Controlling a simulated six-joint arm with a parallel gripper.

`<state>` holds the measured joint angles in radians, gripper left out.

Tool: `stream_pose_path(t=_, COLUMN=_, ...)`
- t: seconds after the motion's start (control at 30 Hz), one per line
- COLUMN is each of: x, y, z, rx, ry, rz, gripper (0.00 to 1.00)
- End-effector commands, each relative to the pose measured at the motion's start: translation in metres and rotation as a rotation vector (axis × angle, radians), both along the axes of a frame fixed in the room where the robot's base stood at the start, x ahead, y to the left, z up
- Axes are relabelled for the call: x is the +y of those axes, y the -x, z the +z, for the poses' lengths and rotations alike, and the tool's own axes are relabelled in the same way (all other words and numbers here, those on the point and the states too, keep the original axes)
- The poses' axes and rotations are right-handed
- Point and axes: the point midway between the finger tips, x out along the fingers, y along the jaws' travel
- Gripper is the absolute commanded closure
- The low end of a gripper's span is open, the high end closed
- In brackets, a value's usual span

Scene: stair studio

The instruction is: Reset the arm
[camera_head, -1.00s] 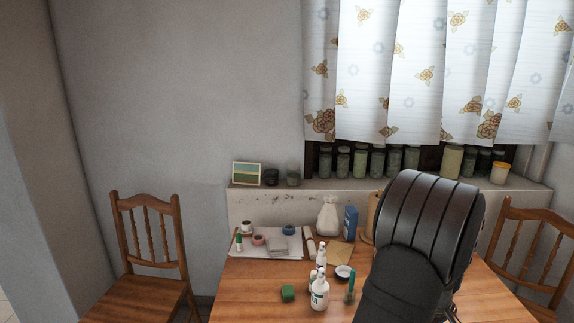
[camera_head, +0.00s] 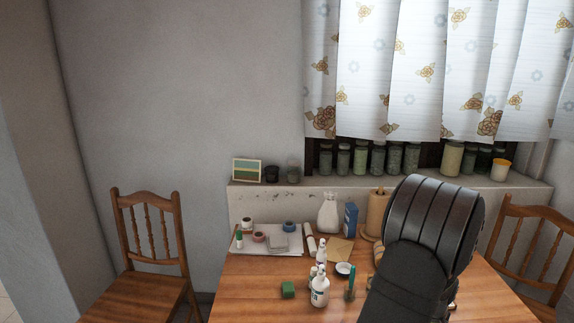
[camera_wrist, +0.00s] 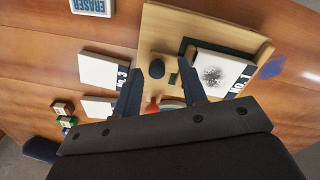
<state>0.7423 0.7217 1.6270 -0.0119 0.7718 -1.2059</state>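My arm rises at the right of the head view, in front of the wooden table (camera_head: 258,283). Its black links hide the table's right part, and my gripper does not show in that view. In the wrist view my gripper (camera_wrist: 158,74) has its two dark fingers spread apart, with a wooden tray (camera_wrist: 160,20) beyond them. A small dark rounded object (camera_wrist: 157,69) shows between the fingertips, apart from them as far as I can tell. I see nothing held.
Jars (camera_head: 377,158) line the windowsill. Chairs stand at left (camera_head: 150,245) and right (camera_head: 530,240). White boxes (camera_wrist: 100,70) lie left in the wrist view.

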Motion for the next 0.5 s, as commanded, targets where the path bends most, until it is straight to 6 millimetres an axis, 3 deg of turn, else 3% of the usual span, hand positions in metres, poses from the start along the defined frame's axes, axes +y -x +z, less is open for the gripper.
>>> stream_pose_path(t=0.5, x=0.001, y=0.0, z=0.1, rx=-0.004, ry=0.003, rz=0.0, gripper=0.61)
